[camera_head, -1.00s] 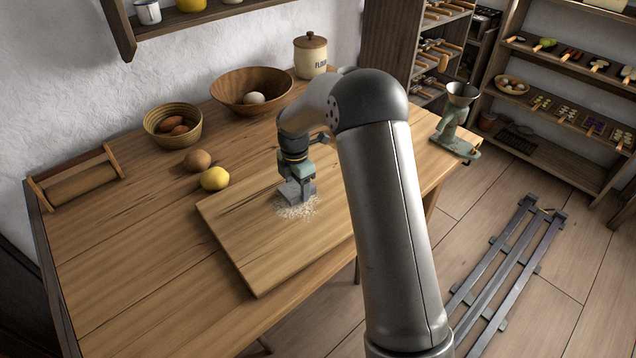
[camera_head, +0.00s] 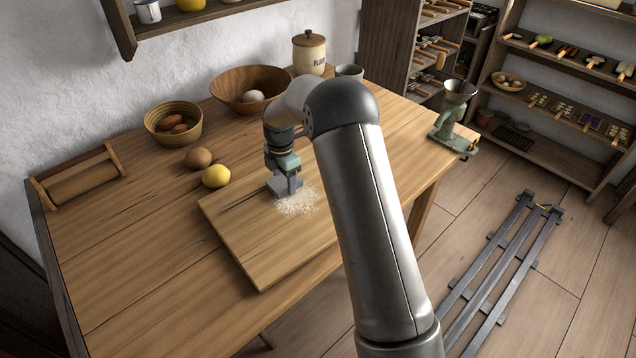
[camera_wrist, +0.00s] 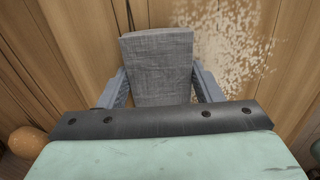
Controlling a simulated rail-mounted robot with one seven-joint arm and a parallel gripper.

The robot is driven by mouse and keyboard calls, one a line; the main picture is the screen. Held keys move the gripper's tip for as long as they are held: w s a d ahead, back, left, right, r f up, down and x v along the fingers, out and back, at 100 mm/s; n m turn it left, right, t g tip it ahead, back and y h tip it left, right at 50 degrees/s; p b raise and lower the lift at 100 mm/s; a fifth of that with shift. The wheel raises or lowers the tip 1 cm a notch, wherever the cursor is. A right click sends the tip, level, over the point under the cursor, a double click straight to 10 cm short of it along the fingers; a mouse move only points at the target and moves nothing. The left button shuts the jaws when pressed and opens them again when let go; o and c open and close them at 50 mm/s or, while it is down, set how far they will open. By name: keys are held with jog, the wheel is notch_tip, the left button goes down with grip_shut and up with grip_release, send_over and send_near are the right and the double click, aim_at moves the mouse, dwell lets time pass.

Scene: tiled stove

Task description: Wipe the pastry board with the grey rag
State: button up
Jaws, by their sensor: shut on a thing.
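The pastry board (camera_head: 265,248) lies on the wooden table, with a patch of pale flour or crumbs (camera_head: 299,203) on it. My gripper (camera_head: 285,190) is at the board, just left of the patch in the head view. It is shut on the grey rag (camera_wrist: 158,68), which shows between the two fingers in the wrist view. In the wrist view the crumb patch (camera_wrist: 232,45) spreads right of the rag. The rag's lower edge looks at or close to the board; exact contact is hard to tell. My arm hides part of the board's right side.
A lemon (camera_head: 216,176) and a brown egg-like item (camera_head: 198,158) lie close to the board's back-left edge. Two bowls (camera_head: 250,90) (camera_head: 173,123), a flour jar (camera_head: 309,53) and a cup (camera_head: 349,72) stand behind. A grinder (camera_head: 453,115) is at the right. The table's front left is clear.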

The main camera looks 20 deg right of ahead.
aim_at(307, 218)
jog(key=shift+s+d+b, duration=0.55)
jog(key=shift+s+d, duration=0.4)
jog(key=shift+s, duration=1.15)
jog(key=shift+s+d+b, duration=0.6)
jog(key=shift+s+d, duration=0.3)
jog(key=shift+s, duration=1.25)
jog(key=shift+s+d+b, duration=0.55)
jog(key=shift+s+d, duration=0.4)
jog(key=shift+s, duration=1.15)
jog(key=shift+a, duration=0.25)
jog(key=shift+s+a, duration=0.2)
jog(key=shift+a, duration=0.7)
jog(key=shift+w+a+p, duration=0.75)
jog(key=shift+w+a, duration=0.25)
jog(key=shift+w, duration=1.3)
jog(key=shift+w+a+p, duration=0.7)
jog(key=shift+w+a, duration=0.25)
jog(key=shift+w, duration=1.4)
jog(key=shift+w+a+p, duration=0.75)
jog(key=shift+w+a, duration=0.25)
jog(key=shift+w, duration=1.3)
jog(key=shift+r+p, duration=2.2)
jog(key=shift+r, duration=1.9)
